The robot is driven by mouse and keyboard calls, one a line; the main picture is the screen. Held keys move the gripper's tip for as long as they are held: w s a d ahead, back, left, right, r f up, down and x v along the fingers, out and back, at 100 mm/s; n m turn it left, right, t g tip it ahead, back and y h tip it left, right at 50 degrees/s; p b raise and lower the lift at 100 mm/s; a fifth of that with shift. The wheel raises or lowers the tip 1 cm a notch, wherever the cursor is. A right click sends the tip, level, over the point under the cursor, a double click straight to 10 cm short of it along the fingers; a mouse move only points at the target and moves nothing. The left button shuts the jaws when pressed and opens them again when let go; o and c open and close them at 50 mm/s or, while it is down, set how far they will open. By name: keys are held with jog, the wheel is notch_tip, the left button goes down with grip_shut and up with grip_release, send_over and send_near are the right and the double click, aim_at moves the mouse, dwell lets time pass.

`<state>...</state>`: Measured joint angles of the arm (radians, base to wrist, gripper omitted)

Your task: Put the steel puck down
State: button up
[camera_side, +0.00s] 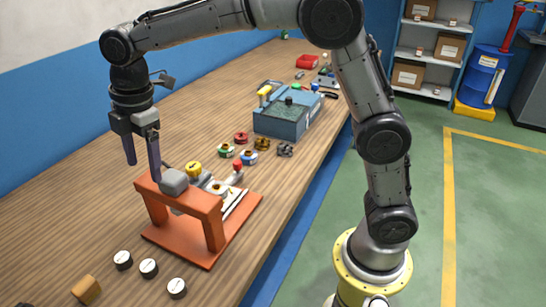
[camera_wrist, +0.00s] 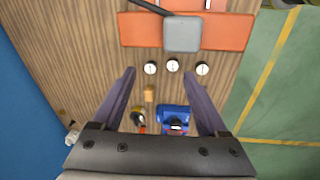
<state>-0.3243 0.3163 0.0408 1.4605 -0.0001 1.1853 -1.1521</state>
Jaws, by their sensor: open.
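My gripper (camera_side: 143,172) hangs fingers down above the left end of the orange frame (camera_side: 215,232), open. The wrist view shows the spread fingers (camera_wrist: 159,74) with nothing held between them. A grey rounded block (camera_side: 174,182) sits on the frame's top bar beside my fingers; it also shows in the wrist view (camera_wrist: 182,34). Three dark round pieces with white tops, left (camera_side: 123,260), middle (camera_side: 149,268) and right (camera_side: 177,288), stand on the bench in front of the frame. I cannot tell for certain which piece is the steel puck.
A wooden block (camera_side: 86,290) lies by the round pieces. Behind the frame are a red-knobbed part (camera_side: 237,171), several coloured ring-like parts (camera_side: 249,157) and a blue-grey box (camera_side: 284,122). The bench's left side is clear wood (camera_side: 60,190).

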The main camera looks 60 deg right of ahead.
jog(key=s+d+r+m+t, duration=0.1)
jog(key=s+d+r+m, duration=0.1)
jog(key=s+d+m, duration=0.6)
jog(key=s+d+r+m+t, duration=0.2)
jog(key=s+d+m, duration=0.25)
jog(key=s, duration=0.75)
jog(key=s+d+f+m+t, duration=0.1)
jog(key=s+f+m, duration=0.3)
jog(key=s, duration=0.4)
jog(key=shift+d+f+h, duration=0.3)
jog(key=shift+d, duration=0.4)
jog(key=shift+m, duration=0.25)
